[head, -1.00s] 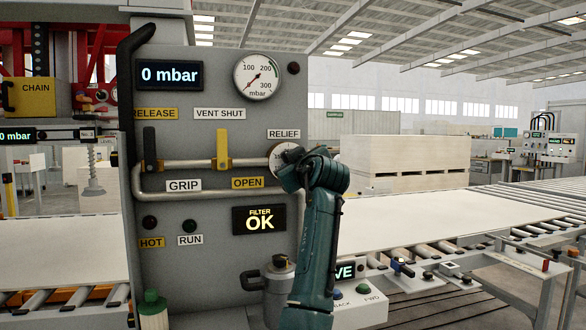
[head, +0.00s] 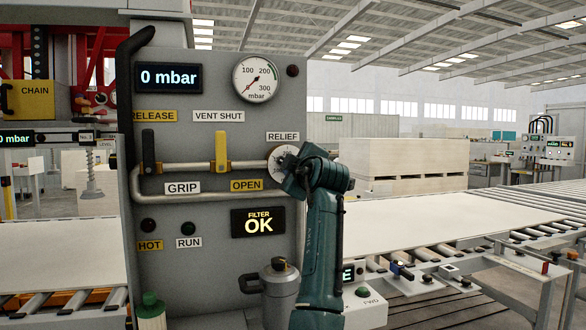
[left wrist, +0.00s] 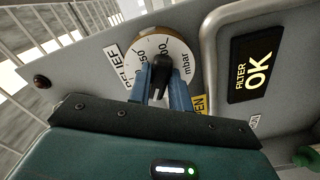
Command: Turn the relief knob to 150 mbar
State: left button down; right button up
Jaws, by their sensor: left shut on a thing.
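The relief knob has a round pale dial (head: 279,163) at the right edge of the grey panel, under the RELIEF label. Most of the dial is behind my left gripper (head: 289,168) in the head view. In the left wrist view the dial (left wrist: 143,52) shows printed numbers and "mbar", with a black grip (left wrist: 161,72) at its middle. The blue fingers of my left gripper (left wrist: 160,85) are shut on this grip, one on each side. The set value cannot be read surely. The panel display (head: 168,77) reads 0 mbar. My right gripper is not in view.
A round gauge (head: 257,79) sits above the knob. A bent metal rail (head: 180,164) runs left of it, by the black lever (head: 149,150) and yellow lever (head: 221,150). A canister (head: 279,290) stands below. A roller conveyor with a pale board (head: 430,225) lies right.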

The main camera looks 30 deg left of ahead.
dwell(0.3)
pick_arm(q)
jog(key=c, duration=1.3)
grip_release()
jog(key=shift+b+v, duration=1.4)
jog(key=shift+v, duration=5.2)
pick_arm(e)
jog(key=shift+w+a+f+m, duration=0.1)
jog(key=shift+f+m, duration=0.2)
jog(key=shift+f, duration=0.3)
